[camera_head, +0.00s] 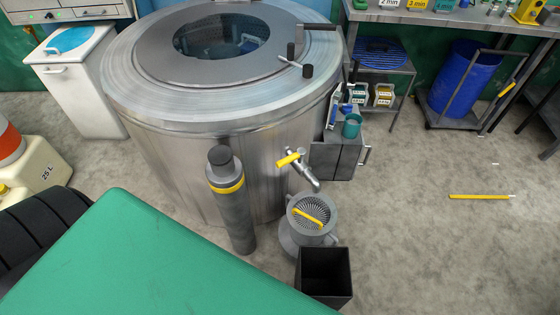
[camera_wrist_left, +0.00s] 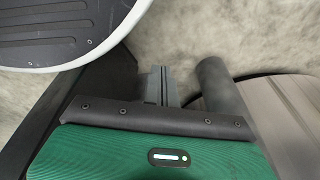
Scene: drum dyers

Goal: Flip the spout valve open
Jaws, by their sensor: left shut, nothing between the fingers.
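The spout valve is on the lower right front of the steel drum (camera_head: 180,165) in the head view. Its yellow handle (camera_head: 288,160) sits above the metal spout (camera_head: 306,176), which slants down to the right. No liquid is seen coming from the spout. My left gripper (camera_wrist_left: 160,86) shows only in the left wrist view, with its grey fingers shut and empty over pale floor. The spout valve is not visible in that view, and I see no contact with it. My right gripper is in neither view.
A grey post with a yellow band (camera_head: 228,200) stands before the drum, left of the spout. A grey round grated vessel with a yellow handle (camera_head: 312,215) is below the spout, with a black bin (camera_head: 325,275) in front. The floor to the right is largely clear.

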